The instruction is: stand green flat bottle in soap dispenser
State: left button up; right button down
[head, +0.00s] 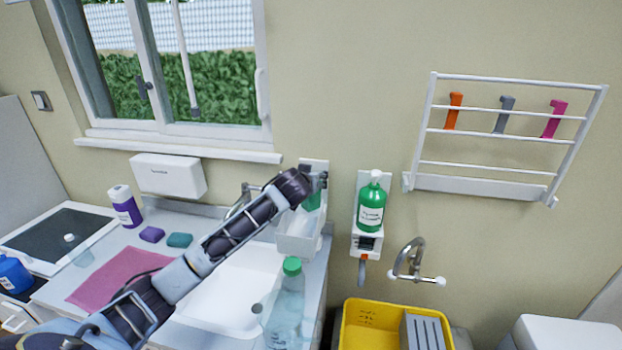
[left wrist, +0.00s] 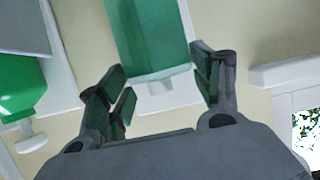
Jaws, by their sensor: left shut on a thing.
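The green flat bottle (head: 312,202) is partly hidden behind my left gripper (head: 312,183) in the head view. My left gripper is shut on it at the white wall-mounted soap dispenser (head: 299,240). The bottle is roughly upright, just above or partly inside the dispenser's open white holder; I cannot tell if it rests on its floor. In the left wrist view the bottle (left wrist: 150,40) shows as a flat green body beyond the fingers (left wrist: 163,88), with a white part of the dispenser (left wrist: 165,95) below it. My right gripper is not in view.
A round green bottle (head: 371,208) stands in another wall dispenser to the right. A tap (head: 408,260), yellow crate (head: 350,325) and wall rack (head: 480,182) are at the right.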

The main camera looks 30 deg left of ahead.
pick_arm(q)
jog(key=o, duration=1.5)
jog(key=shift+o, duration=0.2)
jog(key=shift+s, duration=0.1)
jog(key=shift+v, duration=1.2)
jog(key=b+v, duration=0.1)
jog(key=v, duration=0.8)
jog(key=shift+s+b, duration=0.25)
jog(key=shift+b, duration=0.1)
